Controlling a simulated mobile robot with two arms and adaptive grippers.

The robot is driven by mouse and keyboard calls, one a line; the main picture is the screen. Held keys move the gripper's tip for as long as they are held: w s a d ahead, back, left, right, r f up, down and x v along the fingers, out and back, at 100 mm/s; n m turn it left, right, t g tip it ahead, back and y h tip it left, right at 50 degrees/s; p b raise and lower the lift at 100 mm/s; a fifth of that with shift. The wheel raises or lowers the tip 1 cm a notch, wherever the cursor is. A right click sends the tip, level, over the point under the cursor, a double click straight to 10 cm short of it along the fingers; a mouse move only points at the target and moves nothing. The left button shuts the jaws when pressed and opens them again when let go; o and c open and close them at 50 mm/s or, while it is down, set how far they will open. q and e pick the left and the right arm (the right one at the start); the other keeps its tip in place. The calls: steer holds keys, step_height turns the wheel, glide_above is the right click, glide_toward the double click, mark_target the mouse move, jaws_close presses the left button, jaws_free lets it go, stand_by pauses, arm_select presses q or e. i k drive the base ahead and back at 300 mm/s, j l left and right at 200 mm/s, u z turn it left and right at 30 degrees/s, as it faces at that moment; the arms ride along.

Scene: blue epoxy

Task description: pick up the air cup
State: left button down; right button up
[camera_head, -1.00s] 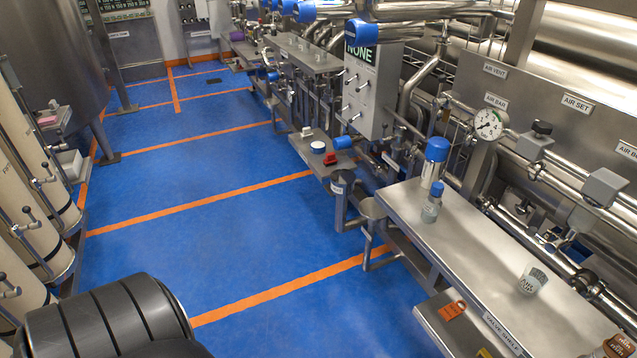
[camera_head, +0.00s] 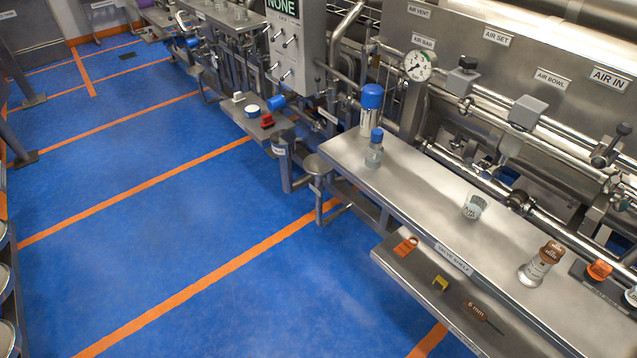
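The air cup (camera_head: 475,206) is a small clear cup with dark lettering on a pale label. It stands on the steel valve shelf (camera_head: 420,215), right of the middle of the head view, with bare metal around it. Its label reads roughly "AIR", with the rest too small to tell. Neither of my grippers shows in the head view.
On the shelf are a blue-capped bottle (camera_head: 374,150), a larger blue-topped container (camera_head: 370,108) and a brown-capped jar (camera_head: 541,264). A lower ledge holds an orange tag (camera_head: 405,246) and a yellow clip (camera_head: 440,283). Pipes run behind. Blue floor (camera_head: 200,230) is clear at left.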

mark_target(476, 202)
steer(key=i+z, duration=0.1)
steer(key=z, duration=0.3)
steer(key=i+j+z, duration=0.1)
steer(key=z, duration=0.3)
steer(key=j+z, duration=0.15)
steer(key=z, duration=0.25)
steer(key=i, duration=0.05)
